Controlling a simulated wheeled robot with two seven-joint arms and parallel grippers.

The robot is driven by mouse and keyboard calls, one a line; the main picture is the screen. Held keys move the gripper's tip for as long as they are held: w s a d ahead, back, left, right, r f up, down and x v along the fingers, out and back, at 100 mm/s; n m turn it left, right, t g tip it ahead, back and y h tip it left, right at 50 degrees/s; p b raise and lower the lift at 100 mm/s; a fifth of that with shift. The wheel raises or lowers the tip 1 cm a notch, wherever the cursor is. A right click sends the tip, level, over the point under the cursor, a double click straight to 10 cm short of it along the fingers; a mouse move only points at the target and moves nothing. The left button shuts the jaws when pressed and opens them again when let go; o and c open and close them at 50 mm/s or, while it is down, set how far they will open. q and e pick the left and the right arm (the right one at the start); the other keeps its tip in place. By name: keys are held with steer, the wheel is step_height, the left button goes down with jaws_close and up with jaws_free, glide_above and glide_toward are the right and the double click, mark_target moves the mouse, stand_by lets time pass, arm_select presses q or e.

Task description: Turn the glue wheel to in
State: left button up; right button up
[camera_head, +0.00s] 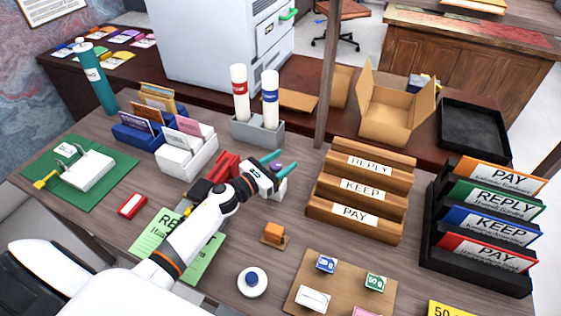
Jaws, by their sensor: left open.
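My left gripper (277,162) reaches in over the middle of the desk, with teal fingertips spread apart. A small purple round piece (275,165) shows between and just under the fingertips, above a white body (281,187) that the gripper partly hides. This looks like the glue and its wheel, but no in or out mark can be read. I cannot tell whether the fingers touch it. My right gripper is not in view.
A red stapler-like object (222,167) stands just left of the gripper. A wooden tiered rack (366,188) is to the right, and a grey holder (257,133) with two white tubes is behind.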

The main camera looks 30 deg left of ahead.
arm_select(q)
steer(key=shift+c, duration=0.3)
steer(key=c, duration=0.9)
steer(key=shift+f+m+g+h+b, duration=0.15)
steer(key=shift+m+g+h+b, duration=0.25)
steer(key=shift+m+h+b, duration=0.55)
steer(key=shift+d+r+n, duration=0.1)
steer(key=shift+r+n, duration=0.1)
steer(key=shift+n, duration=0.05)
steer(key=o, duration=1)
steer(key=shift+c, duration=0.2)
step_height(320, 180, up, 10)
steer(key=p, duration=0.1)
